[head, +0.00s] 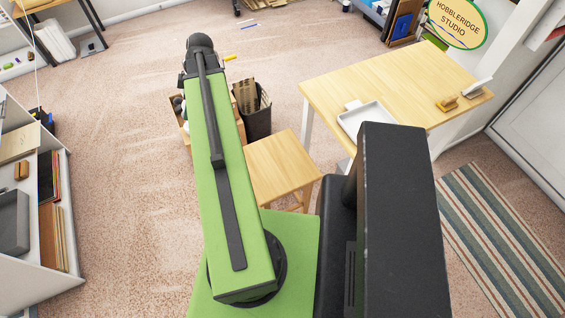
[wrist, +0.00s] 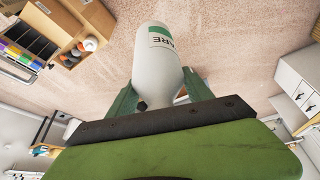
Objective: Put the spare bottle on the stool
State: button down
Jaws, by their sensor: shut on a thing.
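The spare bottle (wrist: 157,62) is white, with a green and white label on which the letters "ARE" show. In the wrist view my gripper (wrist: 160,88) is shut on it, one green finger on each side. The bottle's wider body points away from my gripper. In the head view the bottle and the fingers are hidden behind my arm. The stool (head: 278,163) has a light wooden square top, and its visible top is bare. It stands right of my arm in the head view, and the arm covers its left edge.
A light wooden table (head: 400,75) with a white tray (head: 366,117) stands right of the stool. A dark bin (head: 256,112) stands behind the stool, close to a cardboard box. A white shelf unit (head: 50,215) is at the left. Open carpet lies between shelf and arm.

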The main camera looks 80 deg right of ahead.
aim_at(256, 157)
jog(key=z, duration=0.55)
jog(key=k, duration=0.9)
jog(key=u, duration=0.05)
jog(key=i, duration=0.9)
jog(key=z, duration=0.1)
